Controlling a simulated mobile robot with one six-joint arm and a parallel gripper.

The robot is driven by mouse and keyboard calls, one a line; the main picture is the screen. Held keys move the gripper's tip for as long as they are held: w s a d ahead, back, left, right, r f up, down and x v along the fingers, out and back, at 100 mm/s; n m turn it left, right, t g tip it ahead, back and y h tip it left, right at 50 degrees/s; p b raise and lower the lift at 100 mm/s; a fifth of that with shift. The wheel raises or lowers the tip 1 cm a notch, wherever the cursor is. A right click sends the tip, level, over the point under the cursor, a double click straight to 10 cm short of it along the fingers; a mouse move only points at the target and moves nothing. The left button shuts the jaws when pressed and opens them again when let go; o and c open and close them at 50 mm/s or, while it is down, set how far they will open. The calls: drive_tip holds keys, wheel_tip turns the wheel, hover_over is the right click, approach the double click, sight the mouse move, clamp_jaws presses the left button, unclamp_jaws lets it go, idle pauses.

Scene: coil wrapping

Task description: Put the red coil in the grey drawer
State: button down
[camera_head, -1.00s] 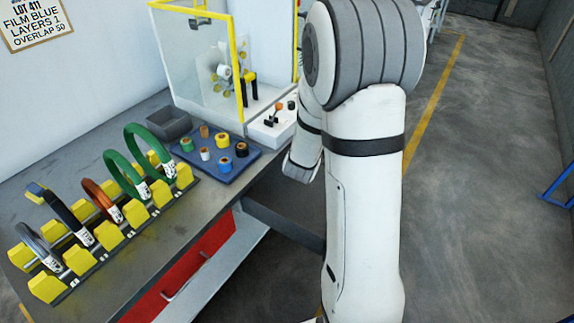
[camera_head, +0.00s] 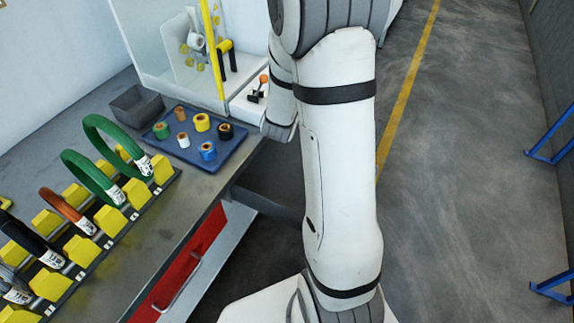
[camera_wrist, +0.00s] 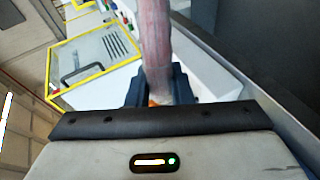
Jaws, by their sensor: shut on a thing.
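In the wrist view my gripper (camera_wrist: 158,92) is shut on the red coil (camera_wrist: 156,45). The coil shows as a pinkish-red band with a pale, streaky surface, standing up between the dark fingers. Only part of its ring is in view. In the head view my arm hides the gripper and the coil. A dark grey, box-like part (camera_head: 268,186) juts from the bench end beside my arm; I cannot tell whether it is the grey drawer. A red drawer front (camera_head: 192,262) with a metal handle is under the bench.
A rack on the bench (camera_head: 190,192) has yellow blocks holding green, orange and dark coils. A blue tray (camera_head: 222,162) holds several small rolls, beside a grey bin (camera_head: 135,106). A yellow-edged machine guard (camera_head: 213,50) stands behind. Floor to the right is open, with blue stands (camera_head: 552,150).

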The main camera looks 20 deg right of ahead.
drive_tip(key=w+a+f+b, duration=0.1)
drive_tip(key=f+b, duration=0.3)
drive_tip(key=f, duration=0.6)
drive_tip(key=w+a+f+b, duration=0.1)
drive_tip(key=f+b, duration=0.3)
drive_tip(key=f, duration=0.7)
drive_tip(key=shift+w+a+f, duration=0.15)
drive_tip(key=shift+w+a, duration=0.1)
drive_tip(key=shift+w, duration=0.3)
drive_tip(key=shift+f+b, duration=0.65)
drive_tip(key=shift+b, duration=0.1)
drive_tip(key=c, duration=1.3)
unclamp_jaws()
drive_tip(key=shift+r, duration=0.1)
